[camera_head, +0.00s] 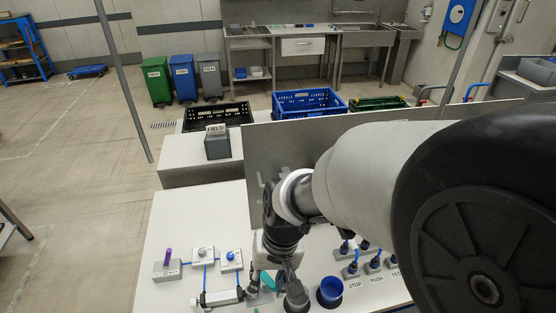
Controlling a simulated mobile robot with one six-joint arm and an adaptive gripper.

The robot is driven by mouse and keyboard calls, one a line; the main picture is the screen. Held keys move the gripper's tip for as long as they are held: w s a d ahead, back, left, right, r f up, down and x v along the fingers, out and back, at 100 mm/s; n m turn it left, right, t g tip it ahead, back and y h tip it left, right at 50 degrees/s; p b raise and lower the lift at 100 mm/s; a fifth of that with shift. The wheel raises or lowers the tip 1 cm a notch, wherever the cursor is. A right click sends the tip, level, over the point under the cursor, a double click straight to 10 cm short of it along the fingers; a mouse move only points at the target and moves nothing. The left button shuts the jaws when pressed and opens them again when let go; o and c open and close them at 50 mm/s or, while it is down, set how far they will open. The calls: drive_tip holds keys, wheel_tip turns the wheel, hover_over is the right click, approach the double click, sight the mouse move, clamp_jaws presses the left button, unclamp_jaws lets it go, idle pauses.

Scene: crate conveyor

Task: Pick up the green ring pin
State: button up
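A small teal-green piece (267,281), which may be the green ring pin, shows on the white table just below my gripper. It is partly covered, so I cannot make out its full shape or a ring. My gripper (284,274) points down over the table, right beside this piece in the picture. My arm comes in from the right and hides part of the view. The fingers are small and dark here, and I cannot tell whether they are open or touch the piece.
A dark grey cylinder (296,297) and a blue cup (330,290) stand close right of my gripper. Several blue plugs stand at the labels STOP, PUSH and TEST. At left are a purple pin (168,256) in a grey block and a knobbed white block (203,255). An upright panel (300,146) stands behind.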

drive_tip(key=b, duration=0.4)
hover_over(256, 310)
drive_tip(key=d, duration=0.2)
wheel_tip(256, 310, down, 10)
drive_tip(key=f, duration=0.1)
drive_tip(key=shift+a+f+b, duration=0.3)
drive_tip(key=shift+f+b, duration=0.05)
drive_tip(key=shift+f, duration=0.6)
drive_tip(key=shift+a+f+b, duration=0.35)
drive_tip(key=shift+f+b, duration=0.05)
drive_tip(key=shift+f, duration=0.6)
drive_tip(key=shift+a+f+b, duration=0.3)
drive_tip(key=shift+f+b, duration=0.05)
drive_tip(key=shift+f, duration=0.6)
drive_tip(key=shift+r, duration=0.1)
drive_tip(key=shift+c, duration=0.3)
clamp_jaws()
